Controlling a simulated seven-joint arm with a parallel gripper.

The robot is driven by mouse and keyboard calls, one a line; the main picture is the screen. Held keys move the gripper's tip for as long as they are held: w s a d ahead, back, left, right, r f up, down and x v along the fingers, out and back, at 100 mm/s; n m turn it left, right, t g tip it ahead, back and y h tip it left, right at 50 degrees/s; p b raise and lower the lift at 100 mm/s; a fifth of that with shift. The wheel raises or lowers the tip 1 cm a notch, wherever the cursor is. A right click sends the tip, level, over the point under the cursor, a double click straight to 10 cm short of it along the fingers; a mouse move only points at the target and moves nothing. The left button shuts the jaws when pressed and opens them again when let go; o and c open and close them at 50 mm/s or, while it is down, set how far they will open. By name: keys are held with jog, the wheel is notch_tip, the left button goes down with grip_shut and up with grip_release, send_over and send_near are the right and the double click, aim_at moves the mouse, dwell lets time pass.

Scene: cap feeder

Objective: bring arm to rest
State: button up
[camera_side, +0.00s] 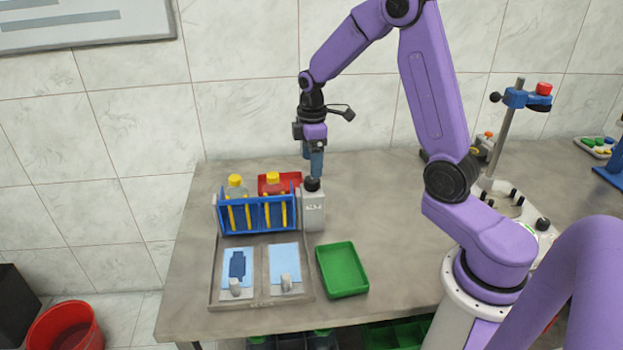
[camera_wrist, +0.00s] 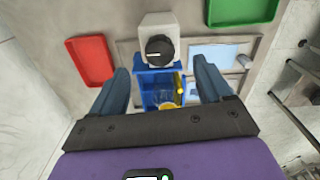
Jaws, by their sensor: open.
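My gripper (camera_side: 315,165) points down above the back of the table, close over the black knob of a pale grey box (camera_side: 313,210). In the wrist view my gripper (camera_wrist: 165,78) shows two blue-grey fingers spread wide with nothing held between them. The grey box with its black knob (camera_wrist: 158,48) appears just beyond the fingertips. A blue rack (camera_side: 258,216) with yellow-capped bottles stands left of the box. The rack (camera_wrist: 150,85) also shows between the fingers in the wrist view.
A red tray (camera_side: 291,180) lies behind the rack. A green tray (camera_side: 343,269) lies front right of it. A grey tray (camera_side: 262,303) with two light blue pads is in front. A clamp stand (camera_side: 500,125) stands at right. The table's middle right is fairly clear.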

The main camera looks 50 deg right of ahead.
jog(key=shift+r, duration=0.45)
jog(key=shift+a, duration=0.1)
jog(key=shift+s+a+r, duration=0.1)
jog(key=shift+s+a, duration=0.05)
jog(key=shift+a, duration=0.2)
jog(key=s+a+r+n, duration=0.1)
jog(key=s+a+r, duration=0.1)
jog(key=s+a, duration=0.65)
jog(key=s+a+r+n, duration=0.1)
jog(key=s+a+r, duration=0.3)
jog(key=s, duration=1.6)
jog(key=shift+s+a+f, duration=0.25)
jog(key=shift+s+f, duration=0.1)
jog(key=shift+f, duration=0.05)
